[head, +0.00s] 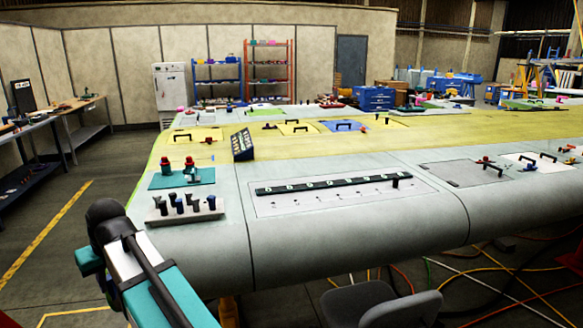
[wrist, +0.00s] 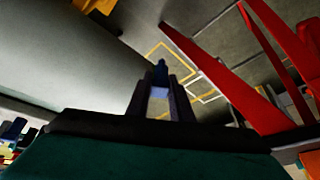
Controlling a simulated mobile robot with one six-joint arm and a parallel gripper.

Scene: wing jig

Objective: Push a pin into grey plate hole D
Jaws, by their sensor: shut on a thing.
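My gripper (wrist: 161,84) shows in the wrist view with its two fingers closed around a dark blue pin (wrist: 161,71). The grey plate (head: 345,204) lies on the wing in the head view, with a row of small holes in front of a black labelled strip (head: 320,186). I cannot read the labels well enough to pick out hole D. A dark pin (head: 395,181) stands near the plate's right end. A light pin block (head: 185,217) left of the plate holds several dark, grey and blue pins. In the wrist view the held pin is over floor, away from the plate.
A small dark panel (head: 242,145) stands tilted behind the plate. A chair (head: 385,305) is at the wing's front edge. Red beams (wrist: 225,80) cross the wrist view.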

